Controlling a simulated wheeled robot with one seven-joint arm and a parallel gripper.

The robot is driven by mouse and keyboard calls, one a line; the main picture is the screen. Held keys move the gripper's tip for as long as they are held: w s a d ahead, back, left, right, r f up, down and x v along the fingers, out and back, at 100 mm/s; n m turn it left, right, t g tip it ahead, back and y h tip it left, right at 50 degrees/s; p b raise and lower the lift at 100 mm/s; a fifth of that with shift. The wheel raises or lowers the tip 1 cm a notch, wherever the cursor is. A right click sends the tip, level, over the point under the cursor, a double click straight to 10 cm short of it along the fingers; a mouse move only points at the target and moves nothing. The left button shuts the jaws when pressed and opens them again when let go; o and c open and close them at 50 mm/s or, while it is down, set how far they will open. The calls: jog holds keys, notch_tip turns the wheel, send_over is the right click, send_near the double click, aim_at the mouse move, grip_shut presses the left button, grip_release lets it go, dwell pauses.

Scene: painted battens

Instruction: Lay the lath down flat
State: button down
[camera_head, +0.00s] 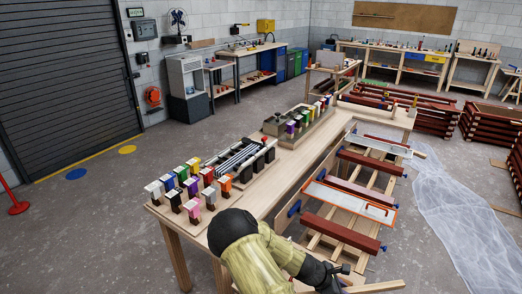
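Several dark red painted battens lie crosswise on a pale wooden rack, one near the front (341,233) and others farther back. I cannot tell which piece is the lath. A long white board or tray with an orange edge (335,197) lies among them, with a small red piece on its right part. My arm reaches in from the bottom edge, and my gripper (341,274) is small and dark at its end, by the front of the rack. Its fingers are too small to read, and I see nothing clearly held.
A long wooden bench (286,163) with paint pots, brushes and a roller tray (240,160) runs left of the rack. A crumpled clear plastic sheet (455,215) lies on the floor at right. Stacks of red battens (420,115) stand behind.

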jog(key=w+a+f+n+t+y+b, duration=0.2)
jog(key=a+f+n+t+y+b, duration=0.1)
jog(key=n, duration=0.5)
jog(key=w+a+f+n+t+y+b, duration=0.3)
jog(key=a+f+n+t+y+b, duration=0.1)
jog(key=a+n, duration=0.4)
jog(key=shift+n+t+y+b, duration=0.5)
jog(key=shift+t+y+b, duration=0.1)
jog(key=shift+y+b, duration=0.45)
jog(key=shift+d+f, duration=0.1)
jog(key=s+f, duration=0.4)
jog(key=f, duration=0.1)
jog(key=shift+f, duration=0.2)
jog(key=shift+s, duration=0.1)
dwell(1.2)
